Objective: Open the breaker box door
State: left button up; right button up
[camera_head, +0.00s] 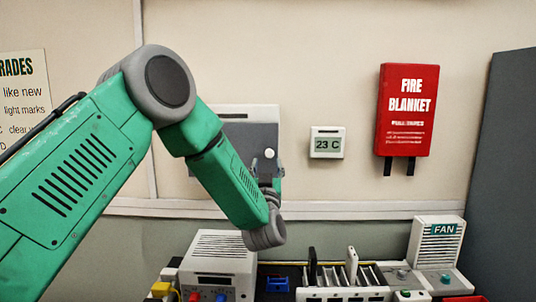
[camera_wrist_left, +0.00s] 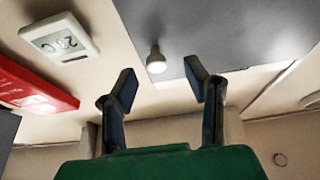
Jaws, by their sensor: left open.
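The breaker box (camera_head: 240,110) is a pale box on the wall, partly hidden behind my green left arm. Its grey door (camera_head: 236,134) looks flush with the box, with a round pale knob (camera_head: 269,153) near its right edge. In the left wrist view the grey door (camera_wrist_left: 245,30) fills the top right, and the knob (camera_wrist_left: 156,60) stands out at its edge. My left gripper (camera_head: 268,178) is just below the knob. In the left wrist view the gripper (camera_wrist_left: 163,76) has its two dark fingers spread, with nothing between them. The knob appears beyond the fingertips, apart from them. My right gripper is out of view.
A thermostat (camera_head: 327,143) and a red fire blanket box (camera_head: 407,110) hang to the right of the breaker box. Below are a white device (camera_head: 218,258), a rack holding upright phones (camera_head: 352,265) and a fan unit (camera_head: 436,244). The wall between box and thermostat is clear.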

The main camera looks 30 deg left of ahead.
aim_at(269, 156)
pick_arm(q)
jog(key=shift+w+a+r+p, duration=0.1)
jog(key=shift+w+a+r, duration=0.1)
jog(key=shift+w+r, duration=0.3)
jog(key=shift+w+a+r+p, duration=0.1)
jog(key=shift+w+a+r, duration=0.1)
jog(key=shift+w, duration=0.55)
jog(key=shift+w+a+r+p, duration=0.1)
jog(key=shift+w+a+r, duration=0.1)
jog(key=shift+w+r, duration=0.3)
jog(key=shift+w+a+f, duration=0.1)
jog(key=shift+a+f, duration=0.05)
jog(key=shift+f, duration=0.05)
jog(key=shift+a, duration=0.15)
grip_shut()
